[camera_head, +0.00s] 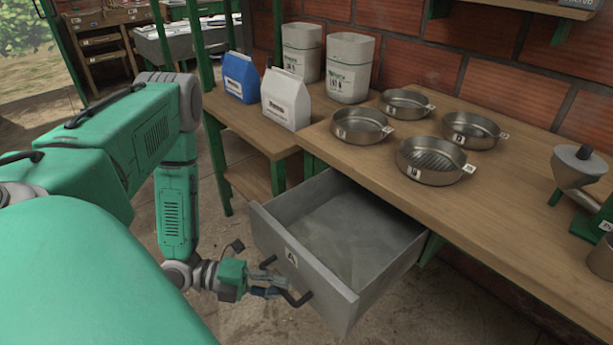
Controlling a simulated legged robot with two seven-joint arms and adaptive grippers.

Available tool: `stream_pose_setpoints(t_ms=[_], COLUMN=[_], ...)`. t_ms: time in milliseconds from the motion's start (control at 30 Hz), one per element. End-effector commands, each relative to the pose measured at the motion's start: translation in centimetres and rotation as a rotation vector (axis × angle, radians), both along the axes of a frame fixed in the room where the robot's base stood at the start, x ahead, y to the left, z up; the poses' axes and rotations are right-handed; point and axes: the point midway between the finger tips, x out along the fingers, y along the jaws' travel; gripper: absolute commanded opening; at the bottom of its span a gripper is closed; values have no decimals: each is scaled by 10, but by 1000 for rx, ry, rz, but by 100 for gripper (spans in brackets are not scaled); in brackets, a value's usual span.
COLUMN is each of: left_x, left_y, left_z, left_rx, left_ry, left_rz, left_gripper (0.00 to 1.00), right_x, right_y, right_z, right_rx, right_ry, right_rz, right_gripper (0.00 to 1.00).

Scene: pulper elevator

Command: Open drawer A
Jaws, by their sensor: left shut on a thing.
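Drawer A (370,303) is a grey drawer under the wooden workbench (480,215). It stands pulled well out, and its inside looks empty. A small label (291,257) with an "A" is on its front. A dark handle (300,299) is on the front panel. My left gripper (280,286) is at the drawer front, shut on the handle. The fingers hide part of the handle. My right gripper is not in view.
Several round metal pans (434,162) stand on the bench. A metal funnel device (578,165) is at the right. Open floor lies before the drawer.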

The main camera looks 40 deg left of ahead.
Motion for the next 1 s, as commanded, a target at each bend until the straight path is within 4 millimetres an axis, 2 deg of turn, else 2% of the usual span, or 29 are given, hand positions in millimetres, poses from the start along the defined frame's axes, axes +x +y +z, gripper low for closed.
stream_pose_setpoints(t_ms=[33,100,233,667,700,767,1000], left_x=[-11,-20,-32,-36,-36,-36,-36], left_y=[1,2,3,3,3,3,3], left_z=[-2,-2,-2,-3,-3,-3,-2], left_rx=[5,5,6,8,8,7,4], left_ry=[10,10,7,6,6,5,2], left_rz=[-1,0,-2,-2,-2,-2,-1], left_gripper=[0,0,0,0,13,32,32], right_x=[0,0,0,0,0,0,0], right_y=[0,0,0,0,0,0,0], right_z=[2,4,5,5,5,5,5], right_rx=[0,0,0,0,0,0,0], right_ry=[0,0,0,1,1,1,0], right_rz=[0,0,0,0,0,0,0], right_gripper=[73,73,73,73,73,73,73])
